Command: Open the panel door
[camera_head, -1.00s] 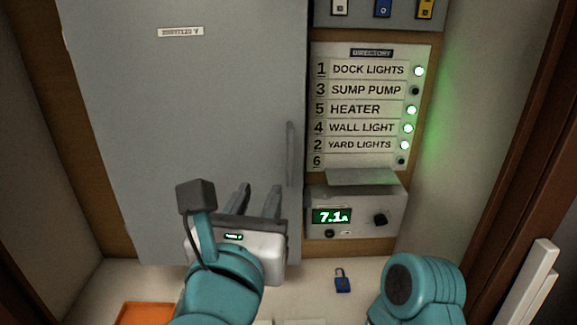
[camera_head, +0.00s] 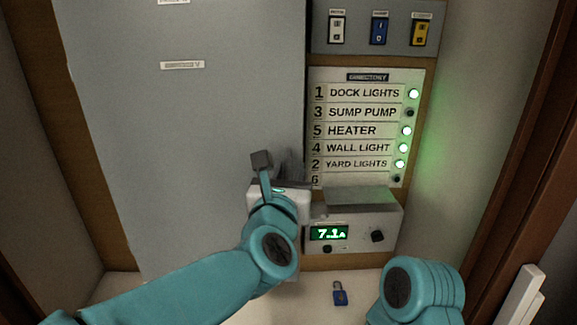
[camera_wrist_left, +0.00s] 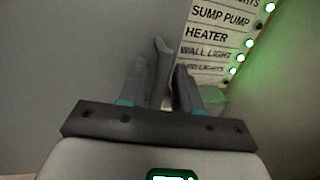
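The panel door (camera_head: 200,120) is a large flat grey sheet, shut, filling the left half of the head view. Its handle (camera_wrist_left: 161,65) is a grey upright bar near the door's right edge, best seen in the left wrist view. My left gripper (camera_wrist_left: 160,82) is open there, one finger on each side of the handle, with gaps showing; whether it touches cannot be told. In the head view the left gripper (camera_head: 288,165) is at the door's lower right edge, and its hand hides most of the handle. My right gripper is not in view; only a teal part of that arm shows.
Right of the door are a directory board (camera_head: 365,130) with green lamps, a meter box (camera_head: 352,230) reading 7.1 and a row of switches (camera_head: 379,29) above. A blue padlock (camera_head: 340,297) lies on the pale surface below. Walls close in on both sides.

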